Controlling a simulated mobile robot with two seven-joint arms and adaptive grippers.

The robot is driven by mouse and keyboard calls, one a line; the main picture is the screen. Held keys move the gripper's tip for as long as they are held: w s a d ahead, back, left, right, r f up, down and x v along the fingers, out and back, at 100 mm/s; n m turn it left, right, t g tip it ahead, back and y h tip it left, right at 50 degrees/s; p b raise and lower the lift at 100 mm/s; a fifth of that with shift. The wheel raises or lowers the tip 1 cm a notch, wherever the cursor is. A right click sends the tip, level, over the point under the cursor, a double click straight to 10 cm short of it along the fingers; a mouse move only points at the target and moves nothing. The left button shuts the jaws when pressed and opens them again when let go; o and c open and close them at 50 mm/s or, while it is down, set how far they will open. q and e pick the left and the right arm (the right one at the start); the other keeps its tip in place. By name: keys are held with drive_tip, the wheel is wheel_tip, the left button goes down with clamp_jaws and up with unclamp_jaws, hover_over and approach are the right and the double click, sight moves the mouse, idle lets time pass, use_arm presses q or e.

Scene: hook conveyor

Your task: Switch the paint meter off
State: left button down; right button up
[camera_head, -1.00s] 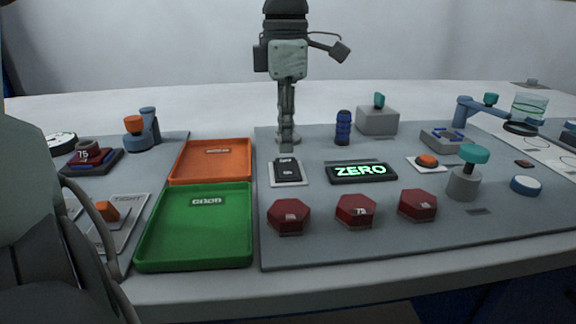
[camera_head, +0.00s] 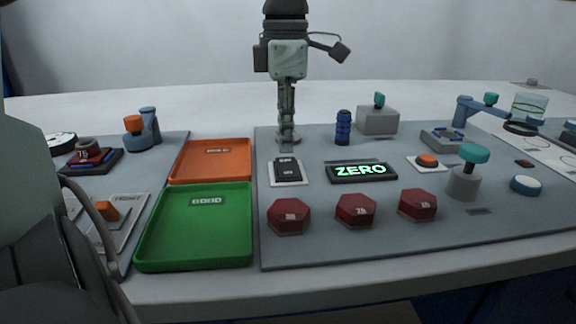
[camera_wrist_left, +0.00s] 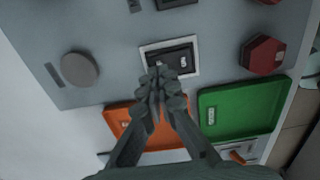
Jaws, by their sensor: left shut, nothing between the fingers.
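The paint meter's display (camera_head: 362,172) is lit and reads ZERO in green. Left of it, on the grey panel, is a black rocker switch (camera_head: 288,169) in a pale frame. The switch also shows in the left wrist view (camera_wrist_left: 181,58). I cannot tell which side of the rocker is pressed. My left gripper (camera_head: 286,149) points down, its fingers shut and empty, just at the far edge of the switch. In the left wrist view its fingertips (camera_wrist_left: 157,82) overlap the switch's near edge; contact is unclear. My right gripper is out of view.
An orange tray (camera_head: 175,172) and a green tray (camera_head: 147,240) lie left of the switch. Several red hexagonal blocks (camera_head: 289,216) stand in front. A blue cylinder (camera_head: 343,128) and a grey disc (camera_wrist_left: 80,68) are behind. The panel right beside the switch is clear.

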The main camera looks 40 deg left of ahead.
sight(286, 161)
use_arm(q)
drive_tip(key=shift+f+b, duration=0.7)
drive_tip(key=shift+f, duration=0.4)
drive_tip(key=shift+r, duration=0.15)
drive_tip(key=shift+r+p, duration=2.85)
drive_tip(key=shift+r, duration=0.6)
drive_tip(key=shift+f, duration=0.1)
